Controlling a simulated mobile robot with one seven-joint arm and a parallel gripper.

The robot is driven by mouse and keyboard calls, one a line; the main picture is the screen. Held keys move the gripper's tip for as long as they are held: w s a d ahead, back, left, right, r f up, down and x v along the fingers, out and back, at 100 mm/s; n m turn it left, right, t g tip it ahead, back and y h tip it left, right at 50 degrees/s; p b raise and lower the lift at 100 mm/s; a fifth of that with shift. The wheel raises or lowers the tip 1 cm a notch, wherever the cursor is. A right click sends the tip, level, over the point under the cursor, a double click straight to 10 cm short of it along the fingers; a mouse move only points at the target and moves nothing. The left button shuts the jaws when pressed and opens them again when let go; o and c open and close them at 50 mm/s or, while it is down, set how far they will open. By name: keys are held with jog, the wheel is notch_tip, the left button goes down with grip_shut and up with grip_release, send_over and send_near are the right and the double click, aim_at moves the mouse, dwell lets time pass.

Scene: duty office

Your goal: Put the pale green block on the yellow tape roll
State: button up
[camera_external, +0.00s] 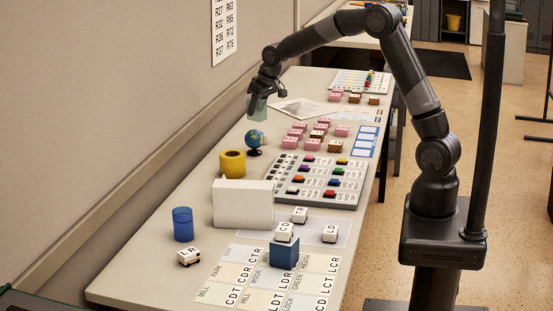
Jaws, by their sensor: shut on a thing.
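My gripper (264,90) is at the upper left of the table, pointing down. It is shut on the pale green block (257,107) and holds it near the globe, which stands just in front of it in the picture. The block looks to be above the tabletop, but its exact height is hard to tell. The yellow tape roll (232,164) lies on the table near the wall, lower left of the block. Its top is bare and the gripper is apart from it.
A small globe (255,139) stands between block and tape roll. A white box (243,204) stands just in front of the roll. A grey board (318,181) with coloured pieces lies to the right. A blue cylinder (183,224) and several pink blocks (312,144) are also on the table.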

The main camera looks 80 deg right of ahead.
jog(key=w+a+f, duration=0.4)
jog(key=a, duration=0.1)
jog(key=w+a+f, duration=0.2)
jog(key=shift+w+a, duration=0.15)
jog(key=shift+w, duration=0.25)
jog(key=shift+f, duration=1.9)
jog(key=shift+f, duration=0.1)
jog(key=o, duration=1.3)
jog(key=shift+f, duration=0.1)
jog(key=shift+c, duration=0.2)
